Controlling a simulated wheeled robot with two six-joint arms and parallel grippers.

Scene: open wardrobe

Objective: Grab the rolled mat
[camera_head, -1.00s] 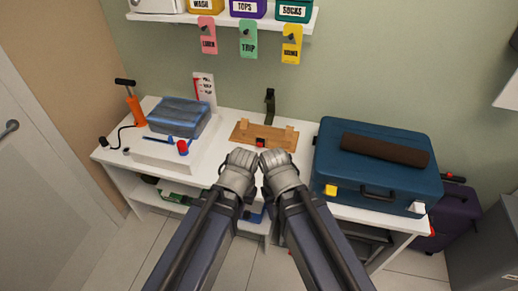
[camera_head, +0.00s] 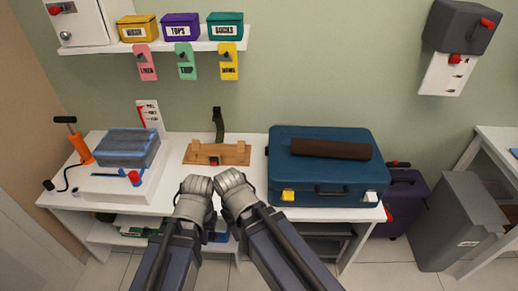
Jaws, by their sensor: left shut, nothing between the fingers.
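The rolled mat (camera_head: 330,149) is a dark brown roll lying lengthwise on top of the closed blue suitcase (camera_head: 330,175). The suitcase lies flat on the right part of the white table. My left gripper (camera_head: 196,185) is shut and empty over the table's front edge, left of the suitcase. My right gripper (camera_head: 230,181) is beside it, also apart from the mat and nearer to the suitcase; its fingers are too unclear to tell open from shut.
A wooden board (camera_head: 217,153) with a dark strap stands at the table's back. A blue-lidded device (camera_head: 124,150) and an orange pump (camera_head: 80,147) are at left. A shelf (camera_head: 150,45) with labelled boxes hangs above. A grey bin (camera_head: 458,222) and purple suitcase (camera_head: 405,205) stand right.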

